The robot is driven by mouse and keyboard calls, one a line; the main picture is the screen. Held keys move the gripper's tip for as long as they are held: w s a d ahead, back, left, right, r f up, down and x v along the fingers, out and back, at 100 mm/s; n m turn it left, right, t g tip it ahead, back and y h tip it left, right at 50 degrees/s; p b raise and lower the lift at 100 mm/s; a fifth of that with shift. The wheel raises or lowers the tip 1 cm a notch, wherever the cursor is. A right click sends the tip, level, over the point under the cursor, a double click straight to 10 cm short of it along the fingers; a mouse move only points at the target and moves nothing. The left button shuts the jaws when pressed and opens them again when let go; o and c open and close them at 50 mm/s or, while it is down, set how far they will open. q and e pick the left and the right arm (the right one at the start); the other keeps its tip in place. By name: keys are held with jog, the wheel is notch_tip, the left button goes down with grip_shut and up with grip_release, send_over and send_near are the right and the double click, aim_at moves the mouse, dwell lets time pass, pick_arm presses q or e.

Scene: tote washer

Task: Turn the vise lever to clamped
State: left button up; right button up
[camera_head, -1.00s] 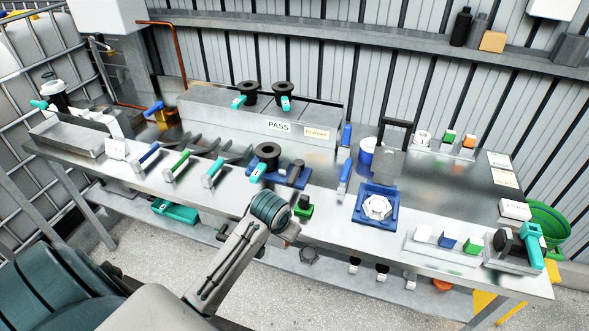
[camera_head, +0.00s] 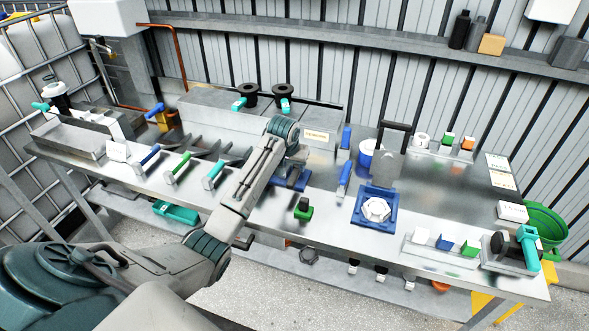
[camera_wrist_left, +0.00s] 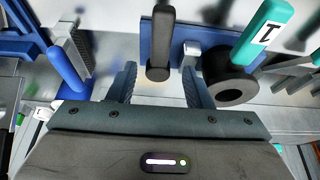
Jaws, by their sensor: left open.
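My left gripper (camera_wrist_left: 161,84) is open in the left wrist view, its two dark fingers apart. A dark grey rounded bar (camera_wrist_left: 160,45), which looks like the vise lever, stands between and beyond the fingertips with gaps on both sides. It is in front of a blue plate (camera_wrist_left: 186,28), probably the vise base, with a small metal block beside it. Right of the bar is a black ringed part (camera_wrist_left: 230,82) with a teal handle (camera_wrist_left: 264,32). In the head view my left arm covers most of the blue base (camera_head: 291,180), and the fingertips are hidden.
Left of the gripper is a blue handle (camera_wrist_left: 66,68). On the steel bench, a blue fixture with a white hex part (camera_head: 376,209) and a green-black block (camera_head: 303,209) sit to the right. A grey box (camera_head: 215,108) with black spools stands behind. Bare bench shows at the front.

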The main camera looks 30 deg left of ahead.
aim_at(295, 173)
pick_arm(q)
jog(key=shift+p+x, duration=0.55)
jog(key=shift+x, duration=2.15)
jog(key=shift+c, duration=0.4)
jog(key=shift+d, duration=0.1)
grip_shut()
